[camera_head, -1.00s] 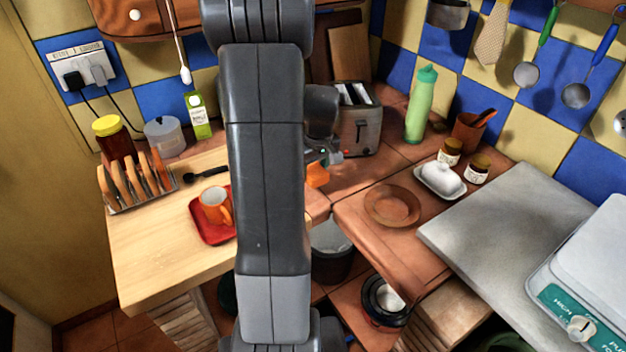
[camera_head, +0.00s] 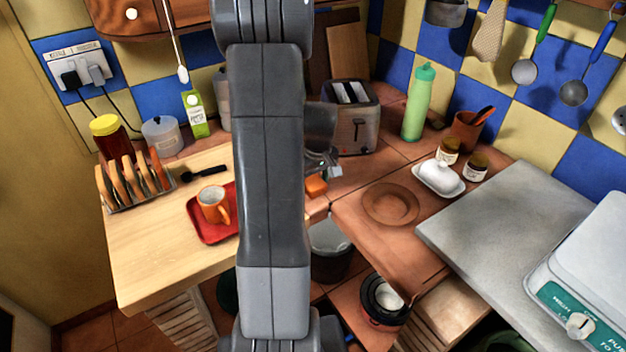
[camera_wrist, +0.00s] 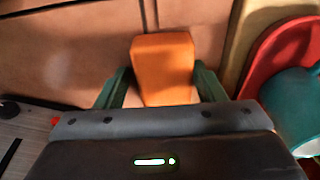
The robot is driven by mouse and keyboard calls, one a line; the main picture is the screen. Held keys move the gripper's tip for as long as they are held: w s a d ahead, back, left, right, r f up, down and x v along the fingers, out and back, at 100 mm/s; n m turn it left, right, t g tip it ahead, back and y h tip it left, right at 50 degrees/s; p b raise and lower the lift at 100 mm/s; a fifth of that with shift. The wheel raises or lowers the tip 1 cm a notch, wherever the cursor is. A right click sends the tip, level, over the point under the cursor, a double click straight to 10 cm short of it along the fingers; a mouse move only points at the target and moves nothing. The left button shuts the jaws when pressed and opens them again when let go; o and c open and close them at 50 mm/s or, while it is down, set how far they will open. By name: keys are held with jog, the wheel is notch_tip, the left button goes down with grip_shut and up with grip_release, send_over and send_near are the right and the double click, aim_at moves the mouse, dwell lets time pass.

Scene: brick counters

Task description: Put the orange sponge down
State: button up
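The orange sponge (camera_head: 316,186) rests on the reddish-brown tiled counter, near the inner corner, right of the wooden board and in front of the toaster. My gripper (camera_head: 326,168) is just above and behind it, partly hidden by my arm. In the wrist view the sponge (camera_wrist: 163,66) lies just beyond and between the two green fingers of my gripper (camera_wrist: 160,88). The fingers are spread wider than the sponge, with a gap visible on the left side. The sponge's near end is hidden behind the gripper body.
A brown plate (camera_head: 390,204) and a butter dish (camera_head: 438,180) are to the right. A bin (camera_head: 330,250) stands below the counter edge.

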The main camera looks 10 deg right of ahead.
aim_at(316, 184)
jog(key=shift+s+a+f, duration=0.2)
jog(key=shift+s+a, duration=0.05)
jog(key=shift+a+r, duration=0.15)
jog(key=shift+r, duration=0.4)
notch_tip(316, 184, up, 12)
jog(key=s+d, duration=0.1)
jog(key=shift+s+f, duration=0.2)
jog(key=shift+f, duration=0.05)
jog(key=f, duration=0.4)
jog(key=w+f, duration=0.1)
jog(key=f, duration=0.7)
jog(key=shift+w+a, duration=0.35)
jog(key=shift+r, duration=0.95)
